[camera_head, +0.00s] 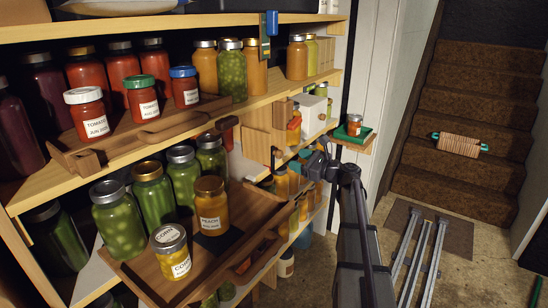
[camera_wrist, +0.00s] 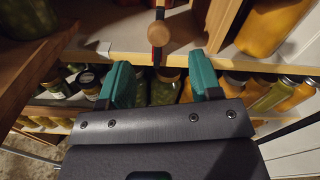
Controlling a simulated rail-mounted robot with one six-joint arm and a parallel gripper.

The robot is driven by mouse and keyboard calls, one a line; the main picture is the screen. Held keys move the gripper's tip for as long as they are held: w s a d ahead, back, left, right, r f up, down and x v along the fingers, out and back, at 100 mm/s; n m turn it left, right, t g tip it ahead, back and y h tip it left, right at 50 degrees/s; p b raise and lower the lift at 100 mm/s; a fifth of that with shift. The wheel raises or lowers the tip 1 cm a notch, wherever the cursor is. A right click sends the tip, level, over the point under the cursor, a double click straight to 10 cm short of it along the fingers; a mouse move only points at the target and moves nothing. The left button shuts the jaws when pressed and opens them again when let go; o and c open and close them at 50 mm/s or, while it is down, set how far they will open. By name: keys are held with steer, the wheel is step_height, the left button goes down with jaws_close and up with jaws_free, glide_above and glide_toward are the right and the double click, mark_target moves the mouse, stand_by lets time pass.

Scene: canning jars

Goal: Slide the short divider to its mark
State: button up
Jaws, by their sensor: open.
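My gripper (camera_head: 316,164) is at the right end of the shelving, just in front of the middle shelf's edge. In the wrist view its two teal fingers (camera_wrist: 162,80) stand apart with nothing held between them. A round wooden knob (camera_wrist: 175,37) on a dark stem shows ahead of the gap between the fingertips. Pale upright wooden boards (camera_head: 257,146) stand at the middle shelf, left of my gripper. One may be the short divider, but I cannot tell which. I cannot make out its mark.
A white box (camera_head: 309,113) stands on the middle shelf beside jars. A wooden tray (camera_head: 140,281) holds jars at lower left, and a second rack (camera_head: 82,163) holds tomato jars above. A green tray (camera_head: 352,137) with one jar is at right.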

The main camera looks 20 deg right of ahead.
mark_target(281, 155)
steer(key=x, duration=0.9)
steer(key=shift+w+a, duration=0.1)
steer(key=shift+a, duration=0.05)
steer(key=shift+c, duration=0.2)
jaws_close()
